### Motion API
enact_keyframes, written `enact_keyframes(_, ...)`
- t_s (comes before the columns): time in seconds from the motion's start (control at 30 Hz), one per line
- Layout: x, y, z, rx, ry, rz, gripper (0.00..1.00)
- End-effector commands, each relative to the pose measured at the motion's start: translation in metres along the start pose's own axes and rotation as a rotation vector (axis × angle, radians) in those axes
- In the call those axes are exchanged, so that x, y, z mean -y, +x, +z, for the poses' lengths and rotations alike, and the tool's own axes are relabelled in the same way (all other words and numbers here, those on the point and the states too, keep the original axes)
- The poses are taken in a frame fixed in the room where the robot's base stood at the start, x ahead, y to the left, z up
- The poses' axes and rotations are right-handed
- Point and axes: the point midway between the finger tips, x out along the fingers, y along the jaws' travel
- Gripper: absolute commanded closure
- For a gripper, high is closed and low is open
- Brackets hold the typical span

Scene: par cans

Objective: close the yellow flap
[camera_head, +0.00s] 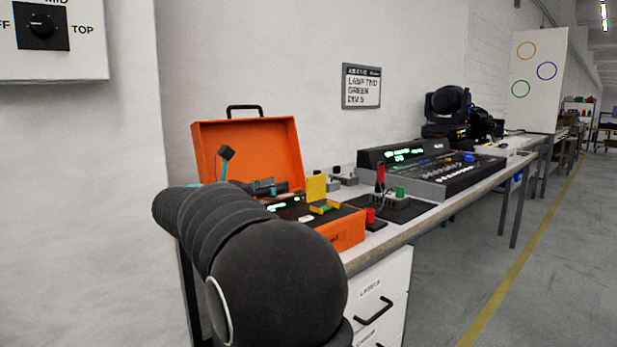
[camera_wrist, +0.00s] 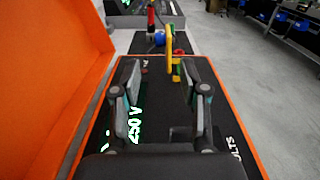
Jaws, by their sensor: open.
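The yellow flap (camera_head: 316,188) stands upright, raised, on the dark panel of the orange case (camera_head: 345,236). A yellow frame (camera_head: 325,207) with a green part inside sits at its foot. In the wrist view the flap (camera_wrist: 170,46) shows nearly edge-on, ahead of my fingertips. My gripper (camera_wrist: 167,80) is open and empty, its two fingers apart above the panel. In the head view my gripper (camera_head: 265,188) is left of the flap, in front of the open lid, partly hidden by my arm. I see no contact between gripper and flap.
The case's orange lid (camera_head: 250,145) stands open as a wall on the left. Beyond the case are a dark plate with a red-handled tool (camera_head: 380,177), a red knob (camera_head: 370,215) and a mixing console (camera_head: 440,175). Floor to the right is clear.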

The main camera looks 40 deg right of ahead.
Motion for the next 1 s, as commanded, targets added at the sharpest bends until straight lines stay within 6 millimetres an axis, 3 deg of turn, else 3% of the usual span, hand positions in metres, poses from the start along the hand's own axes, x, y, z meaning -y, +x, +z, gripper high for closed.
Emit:
enact_keyframes(0.6, 0.002, 0.108, 0.000, -0.001, 0.001, -0.005, 0.56)
enact_keyframes(0.8, 0.001, 0.124, 0.000, -0.001, 0.001, -0.004, 0.56)
enact_keyframes(1.0, 0.001, 0.127, 0.000, -0.001, 0.001, -0.002, 0.56)
